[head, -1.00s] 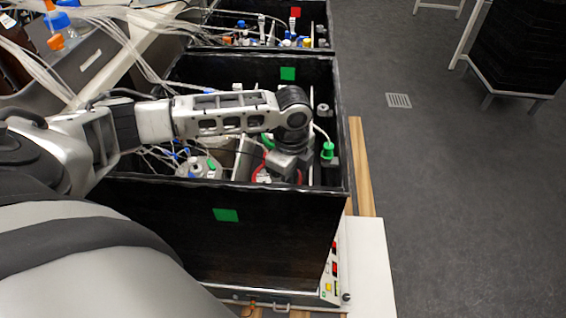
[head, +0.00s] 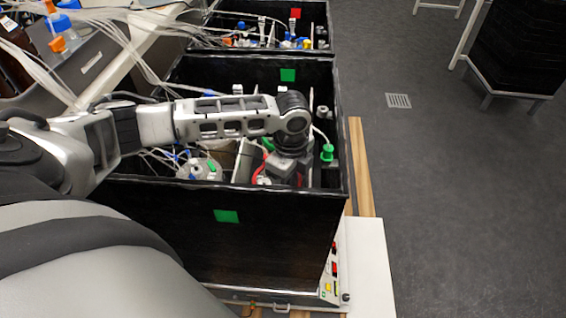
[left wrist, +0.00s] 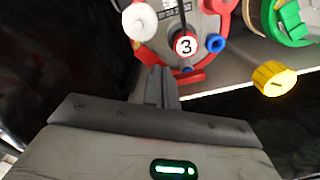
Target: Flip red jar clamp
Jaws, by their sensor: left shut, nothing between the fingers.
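The red jar clamp (left wrist: 192,82) shows at the top of the left wrist view, as red pieces around a jar top (left wrist: 165,42). The jar top has a red-and-white cap marked 3 (left wrist: 185,45), a white knob and a blue cap. My left gripper (left wrist: 160,72) is shut and empty, its fingertips just below the clamp; I cannot tell whether they touch it. In the head view a bit of red (head: 298,180) shows beside the wrist, which hides most of the jar. My right gripper is not in view.
The black box (head: 150,215) has high walls around the arm. A green clamp (left wrist: 292,22) and a yellow cap (left wrist: 274,78) lie to the right in the wrist view. Tubes and cables hang in from the left. Another black box (head: 262,48) stands behind.

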